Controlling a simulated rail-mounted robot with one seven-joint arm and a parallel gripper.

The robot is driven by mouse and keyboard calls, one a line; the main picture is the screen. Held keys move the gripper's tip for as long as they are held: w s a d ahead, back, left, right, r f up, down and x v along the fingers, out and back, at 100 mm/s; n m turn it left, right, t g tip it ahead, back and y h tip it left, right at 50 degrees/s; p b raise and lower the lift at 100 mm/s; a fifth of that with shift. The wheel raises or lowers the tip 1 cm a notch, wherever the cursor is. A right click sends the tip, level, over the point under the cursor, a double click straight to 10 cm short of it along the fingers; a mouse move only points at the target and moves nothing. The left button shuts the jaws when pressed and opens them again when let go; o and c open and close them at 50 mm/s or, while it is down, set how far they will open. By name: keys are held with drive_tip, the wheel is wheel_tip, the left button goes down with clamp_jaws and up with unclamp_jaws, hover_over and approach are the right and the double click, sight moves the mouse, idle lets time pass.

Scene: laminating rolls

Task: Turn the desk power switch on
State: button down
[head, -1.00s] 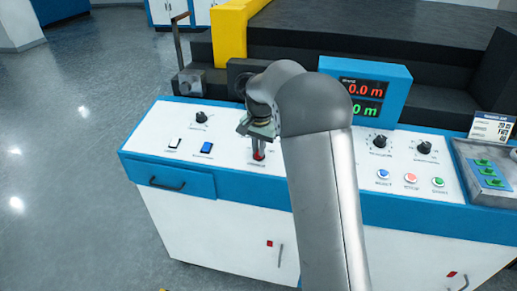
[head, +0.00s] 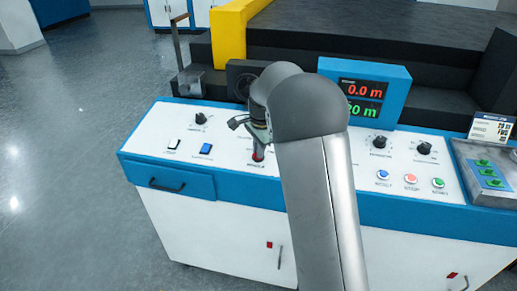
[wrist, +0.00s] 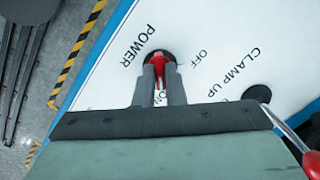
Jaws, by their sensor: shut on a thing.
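The red power switch (wrist: 160,60) shows in the wrist view on a round black base, beside the printed words POWER and OFF. The word ON is partly covered between my fingers. My gripper (wrist: 161,66) is shut on the red switch, one grey finger on each side. In the head view the switch (head: 257,156) is a small red spot on the white desk panel (head: 225,173), under my gripper (head: 257,146). The fingers hide part of the lever, so I cannot tell its exact tilt.
A black knob (head: 200,118) and a blue rocker switch (head: 206,148) sit left of my gripper. Several coloured buttons and a blue-framed display (head: 378,95) are to the right. In the wrist view, CLAMP UP is printed near a black round part (wrist: 257,94).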

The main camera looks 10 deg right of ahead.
drive_tip(key=shift+r, duration=0.1)
drive_tip(key=c, duration=1.5)
unclamp_jaws()
wheel_tip(320, 180, up, 17)
drive_tip(key=s, duration=0.2)
drive_tip(key=shift+d, duration=0.45)
drive_tip(key=shift+r, duration=0.1)
drive_tip(key=s+f+n, duration=0.4)
drive_tip(key=s+f, duration=0.1)
drive_tip(key=s, duration=0.6)
drive_tip(key=s+a+f+n, duration=0.1)
drive_tip(key=s+f+n, duration=0.4)
drive_tip(key=s, duration=0.6)
drive_tip(key=s+f+n+g, duration=0.1)
drive_tip(key=s+f+n, duration=0.4)
drive_tip(key=s, duration=0.6)
drive_tip(key=shift+s+a+f, duration=0.4)
drive_tip(key=shift+f, duration=0.1)
